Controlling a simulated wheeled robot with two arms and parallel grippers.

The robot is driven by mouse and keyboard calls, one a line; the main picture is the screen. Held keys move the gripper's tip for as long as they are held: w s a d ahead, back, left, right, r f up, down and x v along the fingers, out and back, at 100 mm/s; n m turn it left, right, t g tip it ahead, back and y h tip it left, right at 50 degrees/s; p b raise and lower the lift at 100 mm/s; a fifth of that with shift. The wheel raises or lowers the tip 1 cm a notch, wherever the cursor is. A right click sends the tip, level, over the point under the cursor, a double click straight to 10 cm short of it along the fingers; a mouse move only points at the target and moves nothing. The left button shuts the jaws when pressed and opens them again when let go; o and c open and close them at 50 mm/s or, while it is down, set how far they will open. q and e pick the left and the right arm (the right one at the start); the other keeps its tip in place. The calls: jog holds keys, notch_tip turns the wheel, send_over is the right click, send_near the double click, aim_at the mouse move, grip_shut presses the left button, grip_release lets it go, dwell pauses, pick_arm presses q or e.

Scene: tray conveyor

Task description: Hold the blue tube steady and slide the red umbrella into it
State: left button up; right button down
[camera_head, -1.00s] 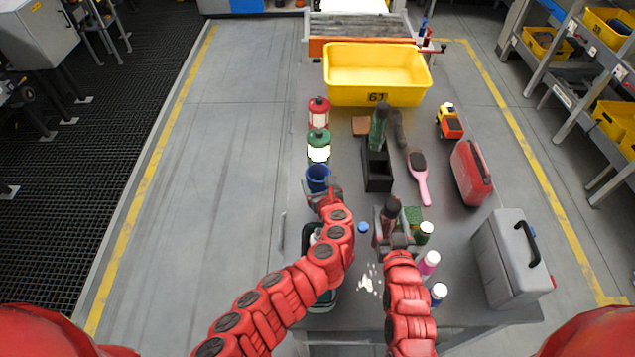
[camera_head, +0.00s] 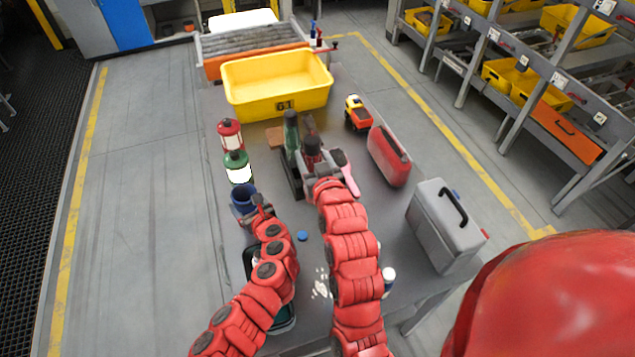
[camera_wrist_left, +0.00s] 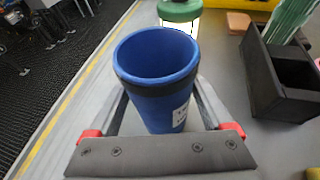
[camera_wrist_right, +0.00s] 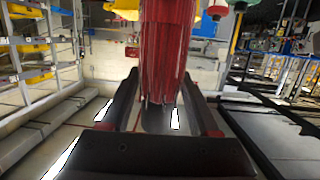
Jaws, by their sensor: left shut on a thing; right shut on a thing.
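The blue tube (camera_head: 245,197) is an open-topped cup shape at the left side of the table. My left gripper (camera_head: 257,204) is shut around it; in the left wrist view the tube (camera_wrist_left: 158,90) stands between the fingers, its mouth facing up and looking empty. My right gripper (camera_head: 325,172) is shut on the red umbrella (camera_wrist_right: 165,50), whose folded red cloth rises between the fingers in the right wrist view. In the head view the umbrella (camera_head: 312,150) is mostly foreshortened, to the right of the tube and near the black holder. Its lower end is hidden.
Green (camera_head: 237,167) and red (camera_head: 230,134) lanterns stand behind the tube. A blue cap (camera_head: 302,236) lies between my arms.

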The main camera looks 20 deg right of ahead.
pick_arm(q)
jog(key=shift+s+a+f, duration=0.1)
jog(key=shift+s+f, duration=0.1)
jog(key=shift+f, duration=0.2)
pick_arm(e)
jog(key=w+a+n+y, duration=0.3)
jog(key=w+a+y, duration=0.1)
jog(key=w+a, duration=0.25)
notch_tip(320, 180, up, 5)
jog(key=n+g+y, duration=0.5)
jog(key=n+y, duration=0.2)
jog(key=y, duration=0.1)
send_over(240, 190)
jog(key=w+d, duration=0.2)
jog(key=s+a+r+n+g+y, duration=0.1)
jog(key=s+r+n+g+y, duration=0.35)
jog(key=s+n+g, duration=0.2)
pick_arm(q)
jog(key=shift+r, duration=0.1)
pick_arm(e)
jog(key=shift+m+h, duration=0.25)
jog(key=shift+m, duration=0.1)
jog(key=shift+w+a+f, duration=0.15)
jog(key=shift+f, duration=4.85)
jog(key=shift+w+a+f, duration=0.1)
jog(key=shift+w+f, duration=0.05)
jog(key=shift+f, duration=4.8)
